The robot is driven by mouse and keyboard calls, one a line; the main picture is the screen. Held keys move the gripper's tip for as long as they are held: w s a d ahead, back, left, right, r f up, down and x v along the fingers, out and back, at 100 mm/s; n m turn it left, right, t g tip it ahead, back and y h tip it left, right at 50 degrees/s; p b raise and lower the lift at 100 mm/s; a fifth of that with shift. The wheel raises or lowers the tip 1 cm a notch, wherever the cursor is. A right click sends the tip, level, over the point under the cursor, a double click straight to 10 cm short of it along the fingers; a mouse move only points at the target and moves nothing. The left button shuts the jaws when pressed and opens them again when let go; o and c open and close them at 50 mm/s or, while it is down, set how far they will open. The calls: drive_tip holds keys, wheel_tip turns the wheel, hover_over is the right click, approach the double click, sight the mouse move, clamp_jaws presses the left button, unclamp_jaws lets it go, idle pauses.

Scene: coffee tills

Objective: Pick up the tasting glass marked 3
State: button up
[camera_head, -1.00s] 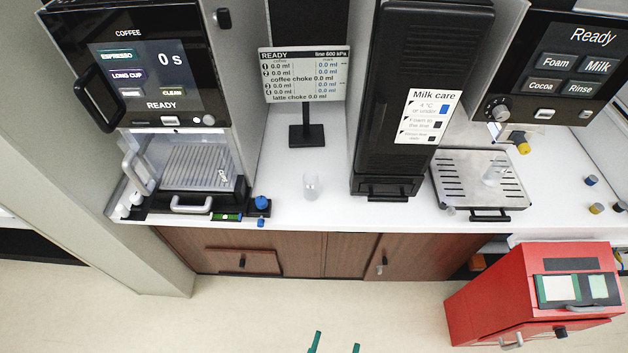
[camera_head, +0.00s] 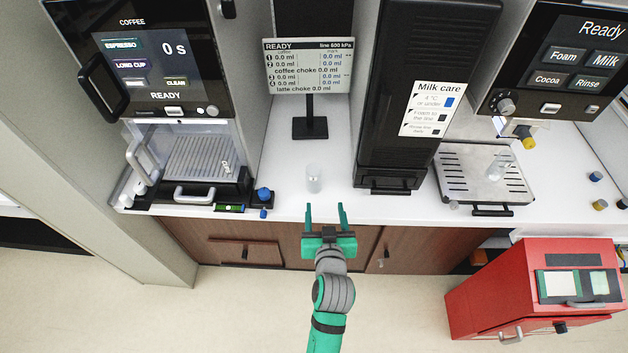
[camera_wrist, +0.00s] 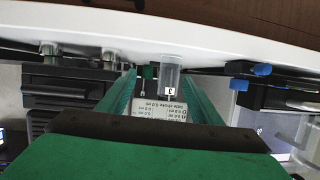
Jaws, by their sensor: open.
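The tasting glass (camera_head: 313,180) is a small clear cup standing on the white counter in front of the display stand. In the wrist view the glass (camera_wrist: 170,73) shows a small label with a 3, and it appears between my finger lines, farther out. My gripper (camera_head: 325,212) is open, with green fingers pointing toward the counter at its front edge. The gripper also shows in the wrist view (camera_wrist: 160,90). The fingertips are apart from the glass, which stands beyond them, slightly left of the middle in the head view.
A display stand (camera_head: 309,130) is behind the glass. A black milk cooler (camera_head: 400,120) stands to its right, and a coffee machine (camera_head: 165,70) to its left with a blue-knobbed item (camera_head: 263,195). Another clear glass (camera_head: 495,168) is on the right drip tray (camera_head: 465,180). A red box (camera_head: 500,305) stands at lower right.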

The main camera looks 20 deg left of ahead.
drive_tip(key=n+y, duration=0.1)
drive_tip(key=n, duration=0.1)
approach(313, 168)
drive_tip(key=shift+w+g, duration=0.35)
drive_tip(key=shift+g, duration=0.05)
drive_tip(key=shift+w+a, duration=0.1)
drive_tip(key=shift+w, duration=0.2)
drive_tip(key=x, duration=1)
drive_tip(key=shift+w+a, duration=0.15)
drive_tip(key=shift+a, duration=0.1)
drive_tip(key=c, duration=1.2)
